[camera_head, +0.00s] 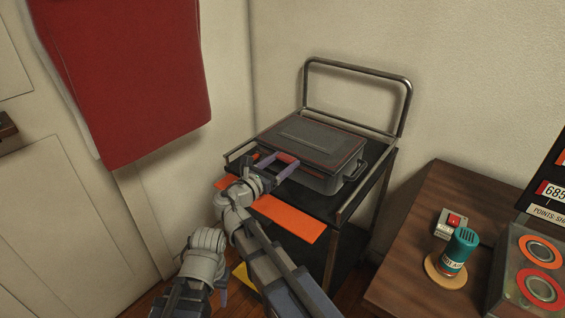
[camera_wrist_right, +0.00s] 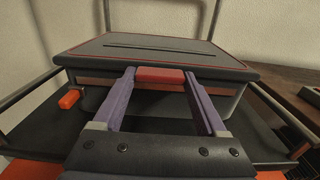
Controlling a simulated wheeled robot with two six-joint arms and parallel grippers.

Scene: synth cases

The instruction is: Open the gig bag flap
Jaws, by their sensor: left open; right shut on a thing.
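The gig bag (camera_head: 313,137) is a dark grey, box-like case with thin red trim around its lid, lying on a cart. Its top flap (camera_wrist_right: 150,48) lies flat and closed in the right wrist view. A red tab (camera_wrist_right: 160,75) sits at the flap's front edge. My right gripper (camera_head: 280,164) is at the bag's front, its purple fingers shut on the tab from either side; the gripper also shows in the right wrist view (camera_wrist_right: 165,80). My left gripper (camera_head: 222,291) is low, left of the cart, away from the bag, open and partly hidden by its wrist.
The black cart (camera_head: 345,204) has a metal push handle (camera_head: 357,64) behind the bag and an orange front panel (camera_head: 290,219). A red cloth (camera_head: 125,75) hangs at left. A wooden table (camera_head: 410,235) at right holds a teal canister (camera_head: 459,250) and a red-button box (camera_head: 450,224).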

